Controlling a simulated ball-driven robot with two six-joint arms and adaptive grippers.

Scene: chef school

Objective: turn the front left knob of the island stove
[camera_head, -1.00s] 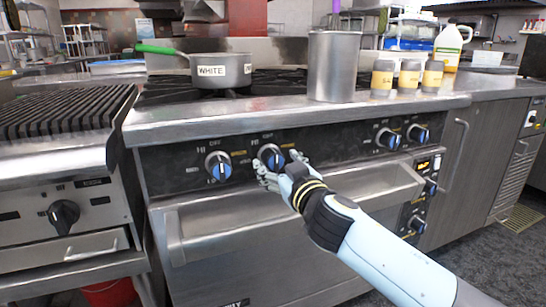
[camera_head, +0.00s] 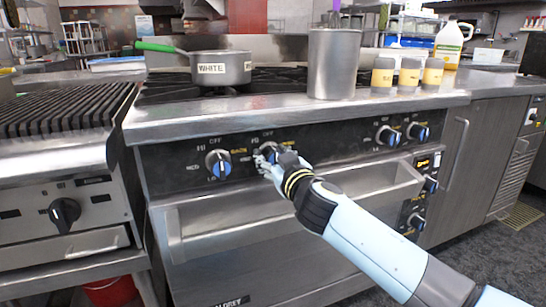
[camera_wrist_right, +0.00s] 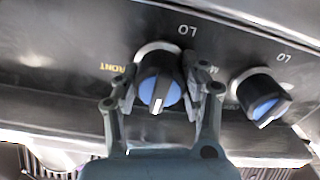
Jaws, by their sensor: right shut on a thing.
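The island stove's front panel (camera_head: 345,145) carries a row of black knobs with blue faces. My right gripper (camera_head: 268,163) is at the second knob from the left (camera_head: 267,149), mostly covering it. In the wrist view, the fingers (camera_wrist_right: 162,98) are shut on both sides of this knob (camera_wrist_right: 158,88), and a yellow FRONT label (camera_wrist_right: 117,68) is beside it. The leftmost knob (camera_head: 218,164) is free, just left of the gripper; it also shows in the wrist view (camera_wrist_right: 262,98). My left gripper is not in view.
An oven door handle (camera_head: 290,208) runs below the knobs, under my right arm. A pot with a green handle (camera_head: 220,68) and a tall metal pot (camera_head: 333,65) stand on the stove top. A grill (camera_head: 65,110) adjoins on the left.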

